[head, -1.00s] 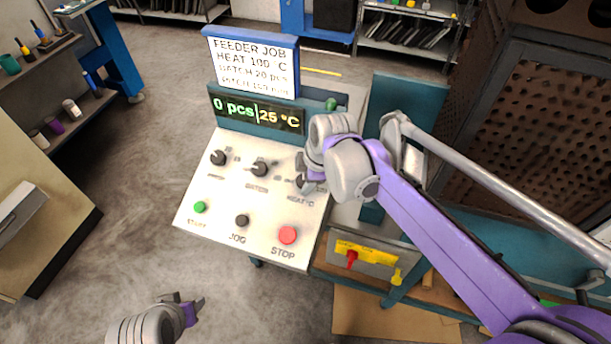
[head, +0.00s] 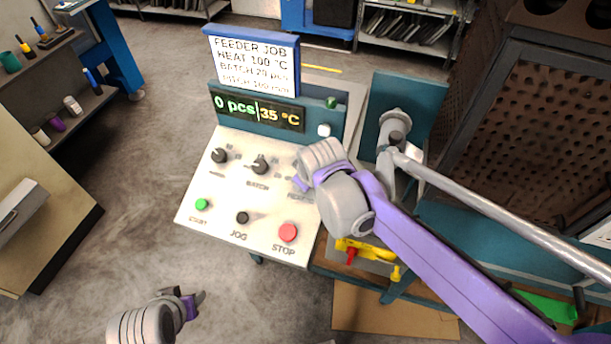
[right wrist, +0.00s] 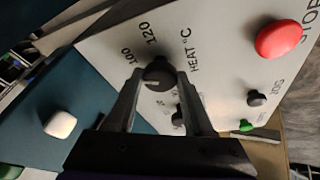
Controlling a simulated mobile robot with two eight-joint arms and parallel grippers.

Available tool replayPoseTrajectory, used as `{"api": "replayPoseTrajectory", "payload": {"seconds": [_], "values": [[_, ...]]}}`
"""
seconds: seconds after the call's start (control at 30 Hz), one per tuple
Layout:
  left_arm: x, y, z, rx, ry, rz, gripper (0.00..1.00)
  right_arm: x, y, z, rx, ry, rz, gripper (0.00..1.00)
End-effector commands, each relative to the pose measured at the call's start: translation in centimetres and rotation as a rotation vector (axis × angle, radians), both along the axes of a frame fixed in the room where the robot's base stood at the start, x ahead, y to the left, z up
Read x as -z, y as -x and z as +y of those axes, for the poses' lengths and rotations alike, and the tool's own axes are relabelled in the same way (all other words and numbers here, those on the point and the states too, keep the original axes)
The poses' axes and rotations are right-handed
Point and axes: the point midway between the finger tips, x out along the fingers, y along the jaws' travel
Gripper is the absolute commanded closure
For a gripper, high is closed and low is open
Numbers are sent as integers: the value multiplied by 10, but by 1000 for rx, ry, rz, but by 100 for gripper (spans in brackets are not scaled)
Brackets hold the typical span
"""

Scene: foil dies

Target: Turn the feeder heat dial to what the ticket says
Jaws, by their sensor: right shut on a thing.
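The ticket (head: 252,66) above the panel reads FEEDER JOB, HEAT 100 °C, with BATCH 20 pcs and a blurred pitch line below. The display (head: 258,109) reads 0 pcs and 35 °C. My right gripper (right wrist: 160,79) is shut on the dark heat dial (right wrist: 159,71), one finger on each side. The labels 100, 120 and HEAT °C show around the dial in the right wrist view. In the head view my right gripper (head: 300,182) and wrist hide the dial. My left gripper (head: 190,299) hangs low, apart from the panel; its finger gap is unclear.
The batch dial (head: 260,166) and another dial (head: 219,155) are left of my right gripper. Green start (head: 201,204), dark jog (head: 242,218) and red stop (head: 288,232) buttons line the panel's front. Open floor lies to the left.

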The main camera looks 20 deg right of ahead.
Motion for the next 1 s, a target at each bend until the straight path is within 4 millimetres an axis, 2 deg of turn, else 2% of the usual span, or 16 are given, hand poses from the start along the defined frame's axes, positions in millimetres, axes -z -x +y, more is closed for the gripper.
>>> {"api": "replayPoseTrajectory", "payload": {"seconds": [0.23, 0.7, 0.73, 0.87, 1.0], "values": [[-1, 0, 0, 0, 0, 0, 50, 0, 0, 0, 62, -17, -12, 100], [-1, 0, 0, 0, 0, 0, 50, 0, 0, 0, 73, -19, -13, 100], [-1, 0, 0, 0, 0, 0, 50, 0, 0, 0, 73, -19, -13, 44], [-1, 0, 0, 0, 0, 0, 50, 0, 0, 0, 73, -19, -13, 21], [-1, 0, 0, 0, 0, 0, 50, 0, 0, 0, 73, -19, -13, 19]]}}
